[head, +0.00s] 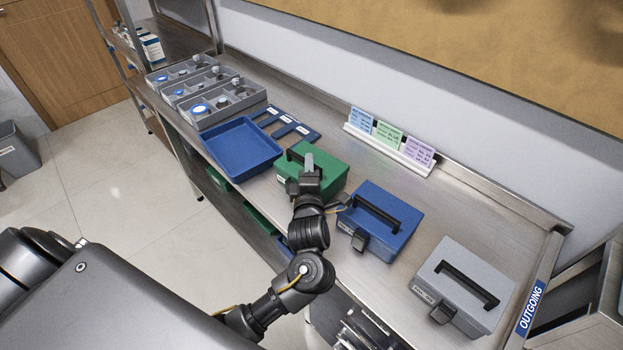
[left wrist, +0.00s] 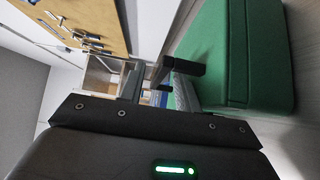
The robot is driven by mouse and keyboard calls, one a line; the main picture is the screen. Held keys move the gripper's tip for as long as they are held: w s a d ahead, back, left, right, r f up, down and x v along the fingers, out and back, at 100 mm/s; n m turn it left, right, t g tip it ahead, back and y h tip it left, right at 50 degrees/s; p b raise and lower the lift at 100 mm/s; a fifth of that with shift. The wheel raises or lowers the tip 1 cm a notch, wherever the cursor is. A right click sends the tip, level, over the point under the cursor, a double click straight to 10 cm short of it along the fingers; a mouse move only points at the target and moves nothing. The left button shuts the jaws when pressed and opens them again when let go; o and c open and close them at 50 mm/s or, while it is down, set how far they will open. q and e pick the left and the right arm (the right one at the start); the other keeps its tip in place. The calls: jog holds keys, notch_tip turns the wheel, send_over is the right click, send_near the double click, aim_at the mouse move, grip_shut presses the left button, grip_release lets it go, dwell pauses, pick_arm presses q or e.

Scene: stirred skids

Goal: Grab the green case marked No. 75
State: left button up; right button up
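The green case (head: 324,172) with a black handle stands on the steel bench in the head view. A small pale label shows on its front, but its number is too small to read. My left gripper (head: 308,167) is over the case at its handle and hides part of it. In the left wrist view the green case (left wrist: 245,50) fills the upper right. There my left gripper (left wrist: 156,88) has its fingers apart, with the black handle (left wrist: 185,70) reaching between or just past their tips; contact cannot be told. My right gripper is not in view.
A blue case (head: 395,210) stands close right of the green one, with a grey case (head: 478,262) farther right. A blue tray (head: 240,150) lies to the left, beside grey bins (head: 215,105). Coloured cards (head: 388,135) stand behind. An OUTGOING label (head: 531,306) marks the bench's right end.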

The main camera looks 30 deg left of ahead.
pick_arm(q)
grip_shut()
dwell(1.1)
